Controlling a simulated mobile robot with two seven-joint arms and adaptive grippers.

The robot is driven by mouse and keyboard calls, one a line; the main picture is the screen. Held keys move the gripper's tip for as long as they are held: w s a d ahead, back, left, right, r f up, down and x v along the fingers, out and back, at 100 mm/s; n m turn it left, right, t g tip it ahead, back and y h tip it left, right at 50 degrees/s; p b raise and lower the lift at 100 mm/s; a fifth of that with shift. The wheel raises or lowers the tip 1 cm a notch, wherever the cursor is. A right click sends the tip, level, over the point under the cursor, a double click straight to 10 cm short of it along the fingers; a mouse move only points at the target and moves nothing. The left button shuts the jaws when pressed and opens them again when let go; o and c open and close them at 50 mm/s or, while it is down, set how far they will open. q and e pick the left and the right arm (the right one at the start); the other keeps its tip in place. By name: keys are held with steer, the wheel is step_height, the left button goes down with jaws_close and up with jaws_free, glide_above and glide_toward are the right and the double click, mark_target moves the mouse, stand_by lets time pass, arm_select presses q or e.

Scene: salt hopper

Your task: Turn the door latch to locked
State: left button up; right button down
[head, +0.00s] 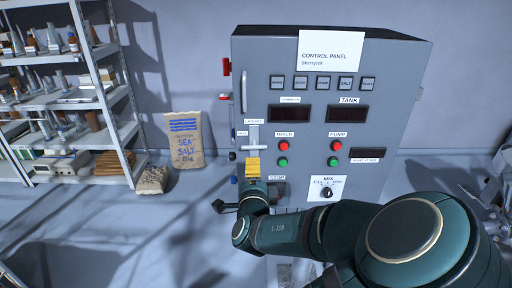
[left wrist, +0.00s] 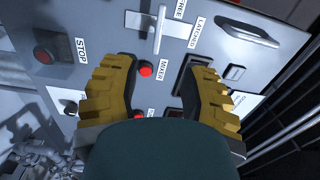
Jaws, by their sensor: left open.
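The door latch (head: 251,149) is a pale lever on a grey upright plate, on the left side of the control panel (head: 312,63). It lies crosswise, towards the FREE label; the LATCHED label is above the plate. In the left wrist view the latch (left wrist: 160,30) is at the top, just beyond the fingers. My left gripper (head: 253,167) has yellow fingers and is in front of the panel, just below the lever in the head view. In the left wrist view the left gripper (left wrist: 157,88) is open and empty, apart from the latch. My right gripper is not in view.
The red mixer button (head: 283,146) and green button (head: 283,162) are right of the latch. A stop button (left wrist: 45,50) shows in the left wrist view. A door handle (head: 244,91) is above the latch. A salt sack (head: 186,140) and shelves (head: 70,100) stand left.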

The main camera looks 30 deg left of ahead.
mark_target(254, 148)
arm_select(q)
steer(key=x, duration=1.2)
steer(key=shift+w+a+f, duration=0.1)
steer(key=shift+w+a, duration=0.05)
steer(key=shift+w, duration=0.25)
jaws_close()
